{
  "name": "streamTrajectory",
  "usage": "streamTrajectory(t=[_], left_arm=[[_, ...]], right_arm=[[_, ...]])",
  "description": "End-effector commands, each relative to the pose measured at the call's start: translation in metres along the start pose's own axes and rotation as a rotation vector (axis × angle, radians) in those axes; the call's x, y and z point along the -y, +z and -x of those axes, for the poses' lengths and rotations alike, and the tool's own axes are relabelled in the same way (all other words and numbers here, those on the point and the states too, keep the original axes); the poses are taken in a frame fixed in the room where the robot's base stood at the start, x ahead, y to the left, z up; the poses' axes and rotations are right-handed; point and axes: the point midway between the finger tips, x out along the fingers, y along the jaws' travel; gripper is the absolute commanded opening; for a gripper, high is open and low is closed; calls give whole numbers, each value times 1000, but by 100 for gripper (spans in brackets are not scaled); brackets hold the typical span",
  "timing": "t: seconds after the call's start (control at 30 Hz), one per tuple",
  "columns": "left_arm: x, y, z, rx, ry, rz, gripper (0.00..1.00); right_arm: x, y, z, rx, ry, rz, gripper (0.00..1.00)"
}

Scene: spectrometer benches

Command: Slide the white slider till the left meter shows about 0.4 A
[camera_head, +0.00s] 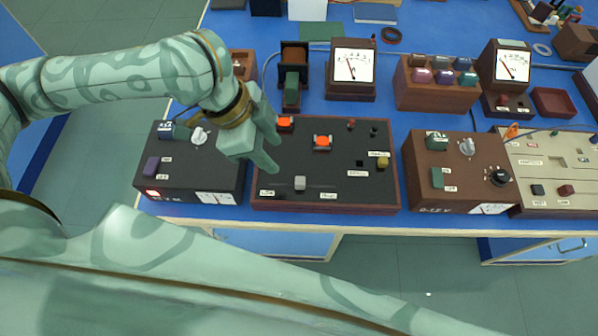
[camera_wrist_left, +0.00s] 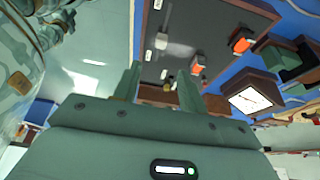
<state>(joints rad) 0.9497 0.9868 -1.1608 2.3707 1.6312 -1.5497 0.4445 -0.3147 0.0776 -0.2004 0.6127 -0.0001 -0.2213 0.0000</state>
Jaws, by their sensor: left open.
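The white slider (camera_head: 299,183) is a small pale knob near the front edge of the dark panel (camera_head: 340,175), between two white labels. The left meter (camera_head: 352,65) stands behind the panel; its needle leans left of upright, and its numbers are too small to read. My left gripper (camera_head: 272,150) is open above the left part of the panel, behind and left of the slider in the head view, and holds nothing. Its two fingers show in the left wrist view (camera_wrist_left: 157,90) with a gap between them. My right gripper is not in view.
Orange-topped parts (camera_head: 322,141) and a yellow knob (camera_head: 382,162) stand on the panel. A dark power box (camera_head: 215,165) sits to its left and a brown box (camera_head: 455,170) to its right. A second meter (camera_head: 513,67) stands at the back right.

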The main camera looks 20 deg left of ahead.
Motion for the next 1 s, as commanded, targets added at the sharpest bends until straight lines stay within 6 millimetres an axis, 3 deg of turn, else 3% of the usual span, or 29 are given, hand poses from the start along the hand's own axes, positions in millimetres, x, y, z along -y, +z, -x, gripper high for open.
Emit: streamTrajectory(t=[0.03, 0.1, 0.4, 0.6, 0.9, 1.0], left_arm=[[-1, 3, -21, 1, 9, 2, 42], [-1, 3, -40, 0, 9, 1, 42], [-1, 2, -105, 1, 5, 0, 42], [0, 1, -121, 0, 2, -1, 42], [0, 0, -122, 0, -1, -1, 42], [0, 0, -122, 0, -1, -1, 17]], right_arm=[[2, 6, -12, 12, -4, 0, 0], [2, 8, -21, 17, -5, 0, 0], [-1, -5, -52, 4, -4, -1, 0], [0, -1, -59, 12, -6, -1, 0], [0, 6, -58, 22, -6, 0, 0], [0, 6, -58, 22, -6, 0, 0]])
